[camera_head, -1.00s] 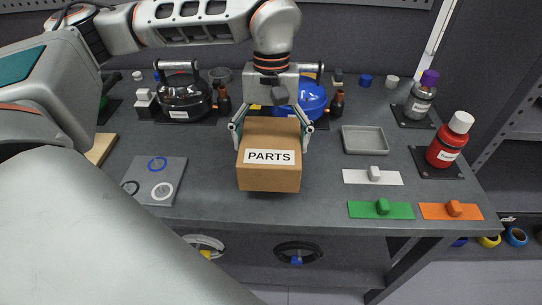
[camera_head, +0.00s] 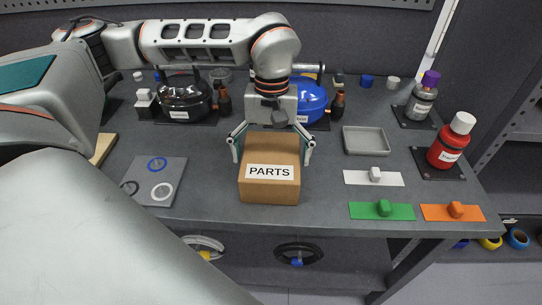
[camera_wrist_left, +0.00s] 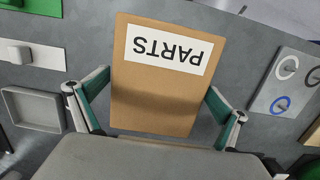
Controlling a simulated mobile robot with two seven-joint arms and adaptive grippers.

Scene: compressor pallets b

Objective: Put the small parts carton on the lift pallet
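The small parts carton (camera_head: 270,187) is a brown box with a white PARTS label. It appears to stand on the grey bench near the front edge. My left gripper (camera_head: 272,154) is above and around it, one finger on each side. In the left wrist view, the carton (camera_wrist_left: 155,95) lies between the open fingers of my left gripper (camera_wrist_left: 155,108), with gaps visible beside both fingers. My right gripper is not in view. I cannot make out a lift pallet in these views.
A grey tray (camera_head: 366,141) and white (camera_head: 373,178), green (camera_head: 364,211) and orange (camera_head: 440,212) plates lie right of the carton. Red (camera_head: 449,146) and grey (camera_head: 420,100) bottles stand farther right. Black (camera_head: 184,100) and blue (camera_head: 312,100) compressors stand behind. A plate with rings (camera_head: 150,187) lies left.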

